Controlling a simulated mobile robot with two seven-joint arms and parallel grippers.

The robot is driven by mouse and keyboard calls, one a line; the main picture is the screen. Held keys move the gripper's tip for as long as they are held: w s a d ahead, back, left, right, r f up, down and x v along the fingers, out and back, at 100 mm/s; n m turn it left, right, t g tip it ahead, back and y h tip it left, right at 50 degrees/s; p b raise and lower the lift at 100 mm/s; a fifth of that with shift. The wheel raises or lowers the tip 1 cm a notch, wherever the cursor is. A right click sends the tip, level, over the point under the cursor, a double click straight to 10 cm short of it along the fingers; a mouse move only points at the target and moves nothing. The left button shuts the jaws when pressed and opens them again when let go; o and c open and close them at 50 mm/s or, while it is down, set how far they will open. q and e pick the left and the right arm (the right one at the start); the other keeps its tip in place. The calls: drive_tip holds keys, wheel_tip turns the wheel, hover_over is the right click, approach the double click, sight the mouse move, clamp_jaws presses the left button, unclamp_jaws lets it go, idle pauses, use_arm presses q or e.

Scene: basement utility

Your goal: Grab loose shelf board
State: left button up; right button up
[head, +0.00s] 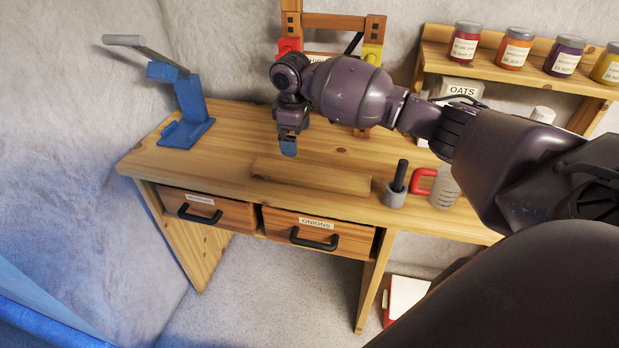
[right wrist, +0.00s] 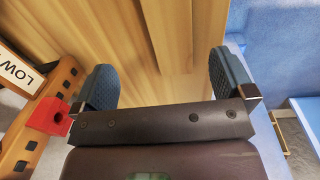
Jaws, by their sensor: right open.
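The loose shelf board (head: 310,177) is a long, plain wooden plank lying flat on the wooden workbench, near its front edge above the drawers. My right gripper (head: 289,145) hangs pointing down over the bench, just behind the board's left part in the head view and apart from it. In the right wrist view my right gripper (right wrist: 164,82) has its two dark pads wide apart with nothing between them. Wood-grained surfaces lie beyond the pads; I cannot tell for certain which strip is the board. My left gripper is not in view.
A wooden rack (head: 330,20) stands behind; a jar shelf (head: 490,70) hangs at right.

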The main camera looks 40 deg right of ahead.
drive_tip(key=s+g, duration=0.1)
drive_tip(key=s, duration=0.1)
hover_over(310, 173)
drive_tip(key=shift+g, duration=0.3)
drive_tip(key=f, duration=0.4)
drive_tip(key=a+f, duration=0.1)
drive_tip(key=f, duration=0.1)
drive_tip(key=shift+w+b, duration=0.15)
drive_tip(key=shift+b, duration=0.25)
drive_tip(key=shift+d+f+b, duration=0.25)
drive_tip(key=shift+f, duration=1)
drive_tip(key=shift+d+f+b, duration=0.2)
drive_tip(key=shift+d+f, duration=0.05)
drive_tip(key=shift+f, duration=0.95)
drive_tip(key=shift+c, duration=0.5)
drive_tip(key=c, duration=1)
drive_tip(key=shift+r, duration=0.1)
